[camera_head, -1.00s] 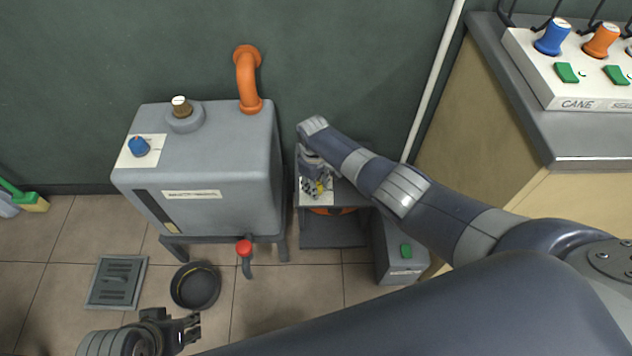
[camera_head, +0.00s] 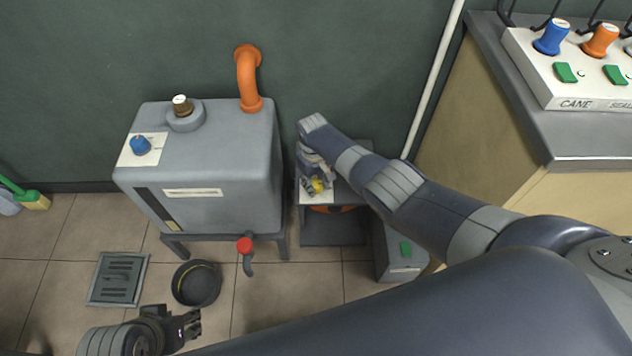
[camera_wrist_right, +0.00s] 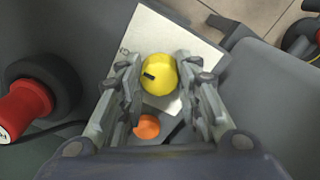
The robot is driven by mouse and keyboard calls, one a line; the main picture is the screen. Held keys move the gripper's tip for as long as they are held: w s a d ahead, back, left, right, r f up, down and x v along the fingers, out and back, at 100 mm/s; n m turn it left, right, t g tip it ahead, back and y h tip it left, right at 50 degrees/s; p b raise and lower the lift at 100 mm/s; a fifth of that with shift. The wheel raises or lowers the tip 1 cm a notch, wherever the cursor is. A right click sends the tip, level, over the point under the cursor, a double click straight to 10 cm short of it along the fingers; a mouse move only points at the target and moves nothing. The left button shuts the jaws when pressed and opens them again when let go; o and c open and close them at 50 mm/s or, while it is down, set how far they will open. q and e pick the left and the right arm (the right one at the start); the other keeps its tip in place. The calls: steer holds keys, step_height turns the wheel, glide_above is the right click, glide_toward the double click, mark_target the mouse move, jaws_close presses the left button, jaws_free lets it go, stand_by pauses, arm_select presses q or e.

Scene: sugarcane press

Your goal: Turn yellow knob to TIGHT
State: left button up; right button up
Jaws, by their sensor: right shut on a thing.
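The yellow knob (camera_wrist_right: 158,75) sits on a white plate (camera_wrist_right: 150,32) on the grey machine and has a dark mark on its face. In the right wrist view my right gripper (camera_wrist_right: 160,82) is shut on it, with one finger on each side. In the head view the knob (camera_head: 318,186) is a small yellow spot at the fingers of my right gripper (camera_head: 312,182). The plate's lettering is mostly hidden, so I cannot read the TIGHT mark. My left gripper (camera_head: 190,328) is at the bottom left, away from the knob, and its fingers look apart.
A grey tank (camera_head: 225,165) with a blue knob (camera_head: 140,146) and an orange pipe (camera_head: 247,78) stands to the left. An orange part (camera_wrist_right: 147,126) lies below the yellow knob. A red knob (camera_wrist_right: 22,112) is at the left of the wrist view. A counter (camera_head: 590,140) stands at right.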

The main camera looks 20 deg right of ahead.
mark_target(314, 184)
steer(key=o, duration=1)
steer(key=shift+o, duration=0.2)
steer(key=shift+r, duration=0.15)
step_height(314, 184, up, 12)
steer(key=shift+a, duration=0.25)
steer(key=shift+f, duration=0.2)
